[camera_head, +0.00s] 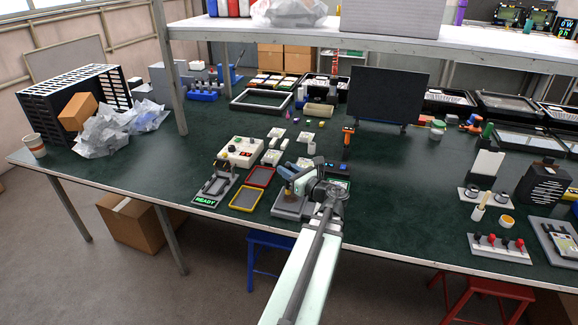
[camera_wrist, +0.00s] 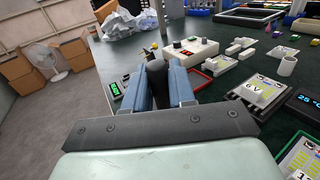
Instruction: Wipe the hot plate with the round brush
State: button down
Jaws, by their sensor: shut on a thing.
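My gripper (camera_head: 288,186) is over the front middle of the bench, with its blue fingers shut on a dark, rounded piece. In the wrist view this black piece, which looks like the round brush's handle (camera_wrist: 157,78), stands between the fingers (camera_wrist: 158,92). The brush's bristles are hidden. A grey flat-topped unit, possibly the hot plate (camera_head: 287,209), lies just below my gripper and is partly covered by it. I cannot tell whether the brush touches it. A small lit display (camera_wrist: 310,98) reading about 25 °C shows at the right of the wrist view.
A grey fixture with a READY sign (camera_head: 206,201), a red tray (camera_head: 261,177) and a yellow tray (camera_head: 246,199) lie left of my gripper. A white control box (camera_head: 241,152) stands behind them. A dark panel (camera_head: 388,95) stands farther back.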

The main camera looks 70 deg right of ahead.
jog(key=shift+f, duration=2)
jog(key=shift+d+f, duration=0.25)
jog(key=shift+f, duration=0.65)
jog(key=shift+d, duration=3.45)
jog(key=shift+a, duration=3.6)
jog(key=shift+a+r, duration=0.15)
jog(key=shift+r, duration=3.9)
